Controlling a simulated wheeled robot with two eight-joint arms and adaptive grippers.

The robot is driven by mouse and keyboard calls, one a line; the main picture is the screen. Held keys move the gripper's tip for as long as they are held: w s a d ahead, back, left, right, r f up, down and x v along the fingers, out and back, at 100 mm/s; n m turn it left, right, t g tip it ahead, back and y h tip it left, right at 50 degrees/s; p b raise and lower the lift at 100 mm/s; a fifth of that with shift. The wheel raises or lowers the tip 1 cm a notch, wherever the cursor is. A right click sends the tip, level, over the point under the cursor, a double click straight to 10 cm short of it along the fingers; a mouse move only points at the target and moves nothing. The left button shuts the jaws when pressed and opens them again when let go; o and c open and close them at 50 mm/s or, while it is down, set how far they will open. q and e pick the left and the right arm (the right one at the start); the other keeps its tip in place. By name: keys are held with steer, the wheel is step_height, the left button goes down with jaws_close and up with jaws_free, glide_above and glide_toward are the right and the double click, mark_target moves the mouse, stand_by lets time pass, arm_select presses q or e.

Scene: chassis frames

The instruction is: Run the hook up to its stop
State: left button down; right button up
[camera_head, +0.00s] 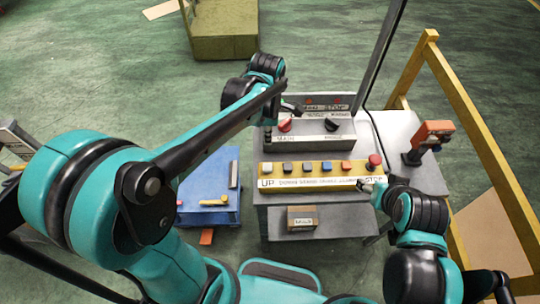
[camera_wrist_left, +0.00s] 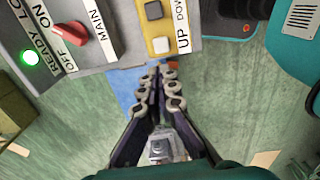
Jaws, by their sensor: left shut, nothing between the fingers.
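The yellow button panel (camera_head: 345,169) carries a row of buttons at the console's front. Its white UP button (camera_head: 267,168) is at the left end; it also shows in the left wrist view (camera_wrist_left: 161,45). A red button (camera_head: 375,160) is at the right end, above a STOP label. My left gripper (camera_head: 268,138) is shut and empty by the console's left edge; its fingertips in the left wrist view (camera_wrist_left: 158,85) are apart from the UP button. My right gripper (camera_head: 366,184) is by the panel's lower right corner; its opening is unclear. No hook is recognizable.
The grey console (camera_head: 325,142) behind the panel has a red MAIN knob (camera_head: 285,125), shown in the left wrist view (camera_wrist_left: 70,32) beside a lit green lamp (camera_wrist_left: 30,57). A blue cart (camera_head: 210,190) stands left. An orange device (camera_head: 435,132) and yellow railing (camera_head: 470,125) are right.

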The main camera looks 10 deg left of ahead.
mark_target(268, 166)
arm_select(q)
steer(key=shift+a, duration=0.15)
step_height(268, 166, down, 14)
steer(key=b, duration=0.3)
stand_by(0.4)
